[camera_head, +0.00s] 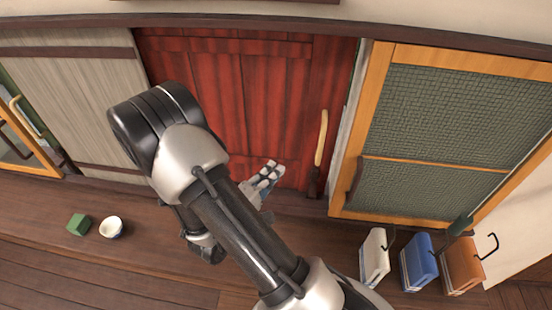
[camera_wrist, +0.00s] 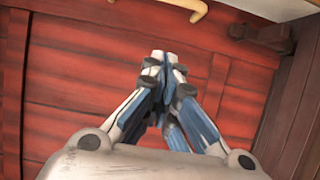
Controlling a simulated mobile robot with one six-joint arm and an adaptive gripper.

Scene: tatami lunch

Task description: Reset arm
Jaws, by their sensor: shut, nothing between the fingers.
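My arm reaches across the middle of the head view, with its elbow bent at the upper left. My gripper (camera_head: 272,172) is in front of the lower part of a red wooden door (camera_head: 275,95). In the wrist view my gripper (camera_wrist: 165,58) has its fingertips together, with nothing between them. The red door (camera_wrist: 75,80) fills most of the background there. I cannot tell the exact gap between the fingertips and the door.
A yellow handle (camera_head: 321,138) is on the door's right side. A mesh-panelled door (camera_head: 430,120) stands to the right. White (camera_head: 374,258), blue (camera_head: 418,262) and orange (camera_head: 461,265) box-like objects stand at lower right. A green block (camera_head: 79,224) and white cup (camera_head: 111,228) sit left.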

